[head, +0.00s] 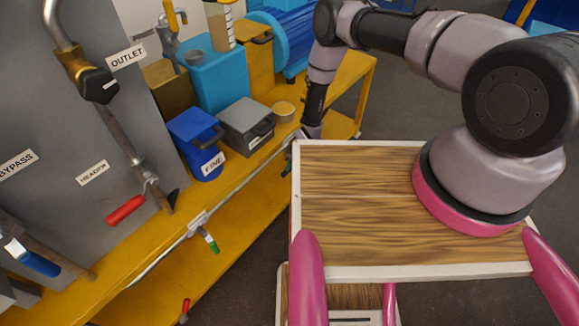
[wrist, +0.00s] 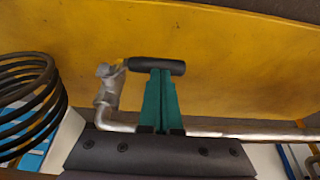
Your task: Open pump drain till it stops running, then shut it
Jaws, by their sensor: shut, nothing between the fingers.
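In the wrist view a small metal valve (wrist: 108,88) with a black lever handle (wrist: 157,66) sits on a thin pipe (wrist: 235,131). The lever lies crosswise, to the right of the valve body. My gripper (wrist: 160,76) has its teal fingers shut with nothing between them. The fingertips are at the middle of the lever; whether they touch it I cannot tell. No label naming the pump drain and no running liquid shows. In the head view my arm reaches down to the bench's far end, where the gripper is mostly hidden.
A yellow panel (wrist: 215,40) lies behind the valve, and a dark coil (wrist: 25,105) is at its left. In the head view a blue bin (head: 195,140), a grey box (head: 246,125) and red (head: 125,210) and green (head: 211,243) valve handles line the yellow bench.

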